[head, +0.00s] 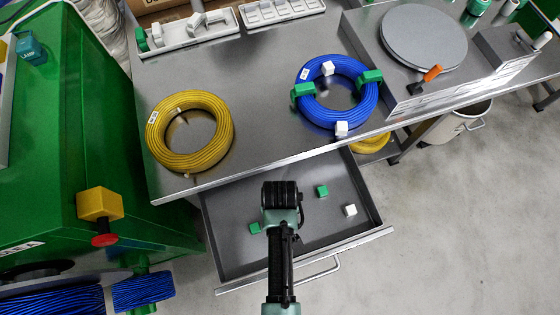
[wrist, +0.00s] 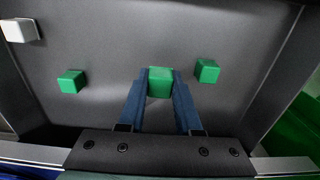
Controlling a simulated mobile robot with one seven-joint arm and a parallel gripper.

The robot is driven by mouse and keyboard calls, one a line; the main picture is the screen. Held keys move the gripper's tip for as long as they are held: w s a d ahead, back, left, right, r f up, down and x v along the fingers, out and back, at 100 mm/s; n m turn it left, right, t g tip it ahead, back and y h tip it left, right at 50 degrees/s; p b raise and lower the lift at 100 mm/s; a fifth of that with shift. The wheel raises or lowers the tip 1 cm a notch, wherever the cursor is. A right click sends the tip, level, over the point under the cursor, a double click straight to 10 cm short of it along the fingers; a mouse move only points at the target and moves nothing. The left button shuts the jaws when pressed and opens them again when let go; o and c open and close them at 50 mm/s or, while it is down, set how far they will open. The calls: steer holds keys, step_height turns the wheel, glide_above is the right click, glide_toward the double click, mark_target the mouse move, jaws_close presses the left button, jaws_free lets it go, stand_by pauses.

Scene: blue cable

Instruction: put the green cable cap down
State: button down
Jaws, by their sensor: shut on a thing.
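My gripper (wrist: 159,92) is shut on a green cable cap (wrist: 160,82), which sits between the two blue fingertips in the wrist view. In the head view my gripper (head: 281,200) is over the open grey drawer (head: 240,253); its fingers and the held cap are hidden there. I cannot tell whether the cap touches the drawer floor. Two loose green caps lie in the drawer, one to the right (head: 322,191) and one to the left (head: 255,228). They show on either side of the held cap in the wrist view (wrist: 71,81) (wrist: 207,71).
A white cap (head: 350,210) lies at the drawer's right. On the bench above are a yellow cable coil (head: 156,137) and a blue cable coil (head: 312,111) bearing green and white caps. A green machine (head: 70,150) stands left. Bare drawer floor surrounds the caps.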

steer(key=shift+f, duration=1.15)
steer(key=shift+f, duration=0.1)
steer(key=shift+f+b, duration=0.5)
steer(key=c, duration=0.6)
jaws_free()
steer(key=shift+r, duration=0.1)
